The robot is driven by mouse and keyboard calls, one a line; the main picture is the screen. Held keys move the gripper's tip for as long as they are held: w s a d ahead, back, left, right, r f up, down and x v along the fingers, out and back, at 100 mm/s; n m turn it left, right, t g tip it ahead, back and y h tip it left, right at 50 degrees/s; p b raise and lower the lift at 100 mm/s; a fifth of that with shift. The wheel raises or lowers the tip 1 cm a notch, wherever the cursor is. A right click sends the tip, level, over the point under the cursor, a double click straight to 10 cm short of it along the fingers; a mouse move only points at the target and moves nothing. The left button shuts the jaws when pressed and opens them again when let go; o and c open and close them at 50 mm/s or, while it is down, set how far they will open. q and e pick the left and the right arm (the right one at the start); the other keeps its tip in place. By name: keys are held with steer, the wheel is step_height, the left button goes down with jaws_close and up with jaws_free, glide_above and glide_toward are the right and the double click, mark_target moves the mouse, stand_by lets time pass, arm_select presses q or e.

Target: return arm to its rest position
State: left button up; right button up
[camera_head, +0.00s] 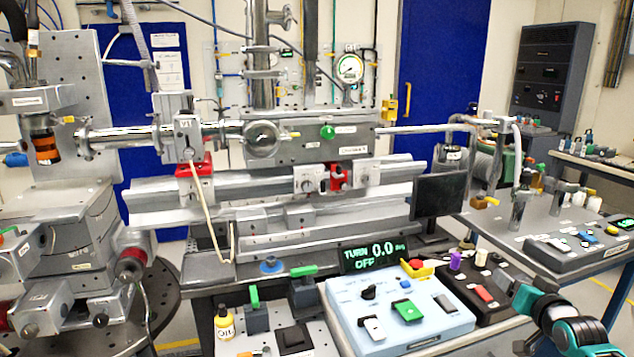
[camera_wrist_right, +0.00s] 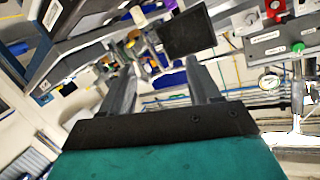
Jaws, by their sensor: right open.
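My right arm comes in at the bottom right corner of the head view, in dark grey and teal. Its gripper (camera_head: 530,298) is beside the right end of the control boxes, and how high it is above the bench I cannot tell. In the right wrist view the two grey fingers (camera_wrist_right: 160,85) stand well apart with nothing between them, so the gripper is open and empty. My left arm and gripper do not show in the head view.
A pale blue control box (camera_head: 455,322) with buttons and a black button box (camera_head: 505,275) lie close left of my right gripper. A side bench (camera_head: 480,222) with fittings stands behind it. A dark monitor (camera_head: 438,195) stands at mid-bench; it also shows in the wrist view (camera_wrist_right: 186,31).

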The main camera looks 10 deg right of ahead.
steer(key=s+a+f+n+g+y, duration=0.2)
steer(key=s+a+f+n, duration=0.2)
steer(key=s+a+f, duration=0.4)
steer(key=s+a+f+n+g+y, duration=0.15)
steer(key=s+a+f+n, duration=0.3)
steer(key=s, duration=0.55)
steer(key=s+a+f+n+g+y, duration=0.1)
steer(key=s+a+f+n+g, duration=0.1)
steer(key=s+a+f+n, duration=0.4)
steer(key=s+a+m, duration=0.4)
steer(key=a+m, duration=0.2)
steer(key=a, duration=0.6)
steer(key=shift+a+t, duration=0.15)
steer(key=shift+t, duration=0.3)
steer(key=shift+f+m, duration=0.1)
steer(key=shift+m, duration=0.15)
steer(key=shift+c, duration=0.2)
